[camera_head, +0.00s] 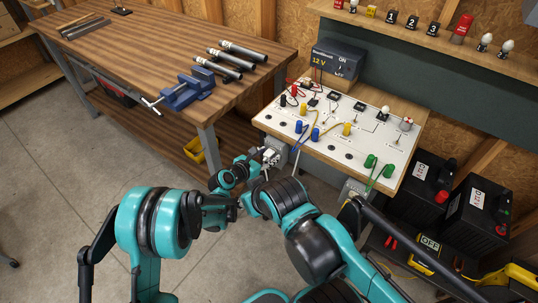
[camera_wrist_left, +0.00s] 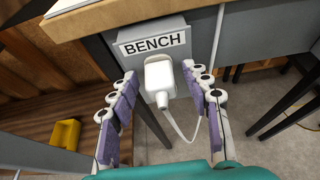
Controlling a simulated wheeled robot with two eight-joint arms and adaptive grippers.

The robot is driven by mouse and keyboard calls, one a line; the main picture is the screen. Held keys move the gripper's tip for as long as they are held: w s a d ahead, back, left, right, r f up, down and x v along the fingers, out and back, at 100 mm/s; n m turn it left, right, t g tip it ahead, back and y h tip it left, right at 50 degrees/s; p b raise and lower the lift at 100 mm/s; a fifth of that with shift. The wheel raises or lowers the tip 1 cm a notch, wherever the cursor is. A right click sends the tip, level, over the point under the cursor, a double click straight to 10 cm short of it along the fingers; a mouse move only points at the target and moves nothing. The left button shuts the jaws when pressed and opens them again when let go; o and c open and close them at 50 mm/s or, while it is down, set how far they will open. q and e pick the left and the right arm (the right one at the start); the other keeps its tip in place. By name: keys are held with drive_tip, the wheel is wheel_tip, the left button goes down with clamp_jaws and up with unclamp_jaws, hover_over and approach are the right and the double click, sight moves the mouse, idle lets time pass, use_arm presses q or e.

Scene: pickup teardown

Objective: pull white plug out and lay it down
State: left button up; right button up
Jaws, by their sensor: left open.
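The white plug (camera_wrist_left: 158,76) sits at the front of a grey box (camera_wrist_left: 185,46) labelled BENCH, and its white cord hangs down from it. My left gripper (camera_wrist_left: 162,82) is open, with a purple-padded finger on each side of the plug. Gaps show between both fingers and the plug. In the head view, my left gripper (camera_head: 268,158) is small at the front left edge of the white-topped bench (camera_head: 330,157), beside the grey box. The plug is hard to make out there. I cannot make out my right gripper in the head view.
Wires and coloured terminals cover the bench panel. A wooden table (camera_head: 150,60) with a blue vise (camera_head: 187,90) stands at the left. A yellow bin (camera_head: 199,153) is below it. Black batteries (camera_head: 477,213) stand at the right. Open floor (camera_head: 60,190) lies at the left.

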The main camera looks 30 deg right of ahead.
idle(0.8)
use_arm(q)
clamp_jaws()
drive_tip(key=shift+s+a, duration=0.4)
drive_tip(key=shift+a, duration=0.5)
drive_tip(key=shift+s+a, duration=0.35)
drive_tip(key=shift+a, duration=0.6)
drive_tip(key=shift+s+a, duration=0.4)
drive_tip(key=shift+a, duration=0.5)
